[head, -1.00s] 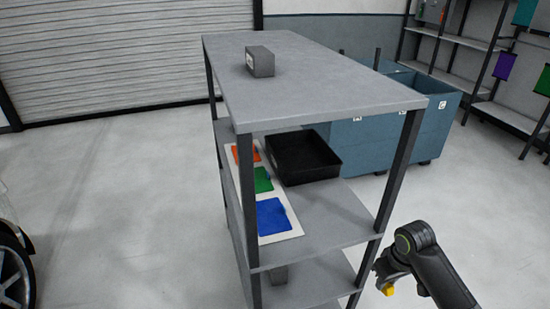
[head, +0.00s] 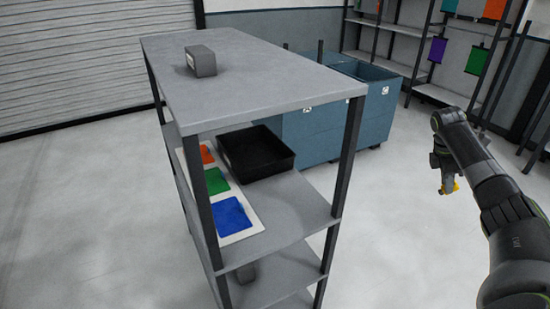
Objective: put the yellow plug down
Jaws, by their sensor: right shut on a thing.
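The yellow plug (head: 453,185) shows as a small yellow bit at the tip of my right gripper (head: 447,187), at the right of the head view. The gripper is shut on it and points down, with open floor behind it. Most of the plug is hidden by the fingers. The plug is clear of the shelf unit, to its right. My left gripper is not in view.
A grey shelf unit (head: 250,68) stands at centre left with a grey box (head: 201,61) on top. Its middle shelf holds a black tray (head: 285,160) and a white board (head: 245,232) with coloured patches. Blue bins (head: 315,132) stand behind. Floor (head: 400,250) is free to the right.

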